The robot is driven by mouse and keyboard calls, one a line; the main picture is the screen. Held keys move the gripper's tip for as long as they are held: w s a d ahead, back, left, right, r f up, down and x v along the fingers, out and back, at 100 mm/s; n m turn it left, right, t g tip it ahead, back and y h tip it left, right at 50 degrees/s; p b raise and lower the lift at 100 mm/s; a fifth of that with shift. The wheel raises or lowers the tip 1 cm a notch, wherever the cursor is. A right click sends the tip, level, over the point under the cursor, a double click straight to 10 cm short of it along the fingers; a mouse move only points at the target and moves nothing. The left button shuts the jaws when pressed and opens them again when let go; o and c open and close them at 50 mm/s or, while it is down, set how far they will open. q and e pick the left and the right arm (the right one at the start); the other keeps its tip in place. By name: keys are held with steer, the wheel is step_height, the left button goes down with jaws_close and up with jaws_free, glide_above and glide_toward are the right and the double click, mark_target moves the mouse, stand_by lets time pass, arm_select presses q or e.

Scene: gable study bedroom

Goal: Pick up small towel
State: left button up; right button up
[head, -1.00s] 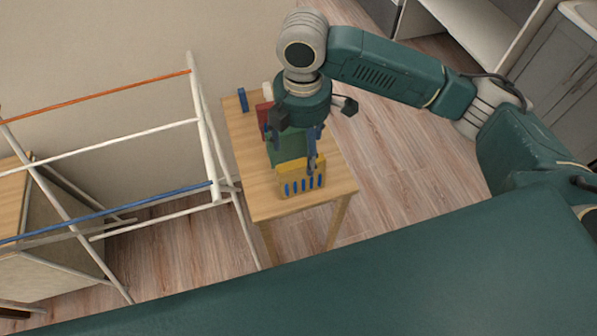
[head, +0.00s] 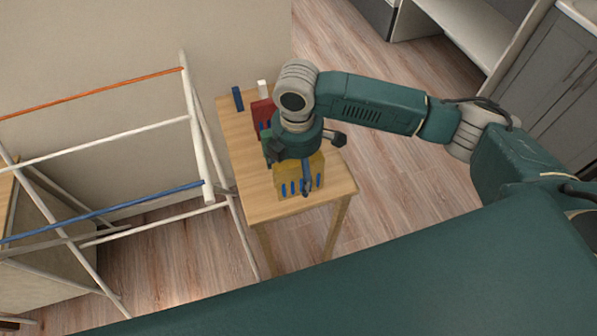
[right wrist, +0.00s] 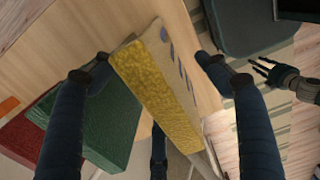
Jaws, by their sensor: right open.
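A yellow block-like piece (head: 282,181), soft and towel-like in texture, stands near the front end of a small wooden table. Blue marks run along its front face. It also shows in the right wrist view (right wrist: 152,85), with a fuzzy yellow top and a pale side with blue ovals. I take it for the small towel, but cannot be sure. My right gripper (right wrist: 152,62) is open above it, one finger on each side, not closed on it. In the head view the right gripper (head: 288,170) hides part of it. My left gripper (right wrist: 282,75) seems to show small at the right.
Behind the yellow piece stand a green piece (right wrist: 103,125) and a red piece (head: 262,112). Small blue (head: 238,98) and white (head: 262,88) pieces stand at the table's (head: 240,150) far end. A drying rack (head: 195,125) stands close at the left. Floor is clear at right.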

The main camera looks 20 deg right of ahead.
mark_target(297, 176)
step_height(297, 176, down, 3)
steer(key=shift+w+f, duration=0.15)
steer(key=shift+f, duration=0.05)
steer(key=shift+c, duration=0.2)
steer(key=c, duration=1.2)
steer(key=shift+c, duration=0.2)
steer(key=shift+r, duration=0.15)
